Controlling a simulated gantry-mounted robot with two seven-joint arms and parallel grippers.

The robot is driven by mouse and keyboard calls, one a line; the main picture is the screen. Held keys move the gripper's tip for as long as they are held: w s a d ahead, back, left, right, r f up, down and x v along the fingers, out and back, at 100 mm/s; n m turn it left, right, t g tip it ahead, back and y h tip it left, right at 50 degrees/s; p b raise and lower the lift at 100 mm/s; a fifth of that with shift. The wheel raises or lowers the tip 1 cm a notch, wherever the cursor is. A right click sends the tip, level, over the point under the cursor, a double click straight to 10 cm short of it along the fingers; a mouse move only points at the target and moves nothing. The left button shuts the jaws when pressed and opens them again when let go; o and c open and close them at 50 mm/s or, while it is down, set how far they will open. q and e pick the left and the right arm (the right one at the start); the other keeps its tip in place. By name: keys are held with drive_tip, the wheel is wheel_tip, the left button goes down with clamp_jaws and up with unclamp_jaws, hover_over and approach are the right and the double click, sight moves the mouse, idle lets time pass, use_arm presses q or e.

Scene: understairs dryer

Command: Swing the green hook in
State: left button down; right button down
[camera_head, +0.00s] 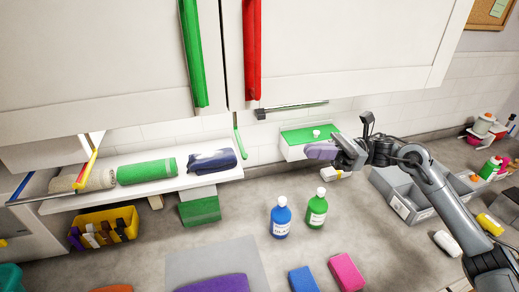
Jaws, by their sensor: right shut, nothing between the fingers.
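A slim green hook (240,143) hangs down below the wall cabinet, against the white tiles, just right of the shelf's end. My right gripper (318,151) comes in from the right, in front of the green-topped white box on the wall. It is shut and empty, clearly apart from the hook and to its right. My left gripper is not in view.
A shelf (65,202) holds rolled towels (147,171) left of the hook. A blue bottle (281,219) and a green bottle (317,210) stand on the counter. A grey bin (402,204) lies under my right arm. Cabinet doors with green (194,55) and red handles (252,50) hang above.

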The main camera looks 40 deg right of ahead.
drive_tip(key=p, duration=0.6)
approach(240, 142)
drive_tip(key=a, duration=0.5)
drive_tip(key=shift+p+x, duration=0.65)
drive_tip(key=shift+x, duration=0.35)
drive_tip(key=shift+r, duration=0.1)
